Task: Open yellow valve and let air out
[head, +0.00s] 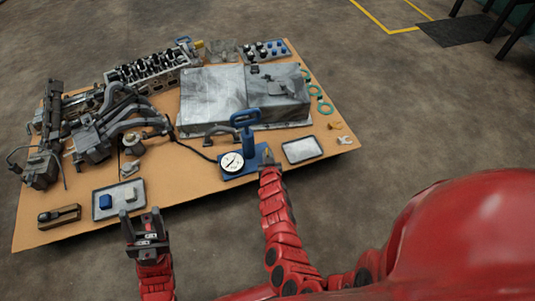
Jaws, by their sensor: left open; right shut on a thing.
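The blue hand pump (247,138) stands on its blue base at the front of the cardboard-covered table, with a round white gauge (232,162) on its left side. My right gripper (267,160) reaches the right end of the pump base and is shut on a small part there. The fingers cover that part, so its colour and shape cannot be made out. No yellow valve can be clearly seen on the pump. My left gripper (147,221) is open and empty, just in front of the table's near edge, below a grey tray (103,214) with a blue block.
A large grey metal cover (212,95) lies behind the pump. Engine parts (95,145) fill the left side. A dark hose runs left from the gauge.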

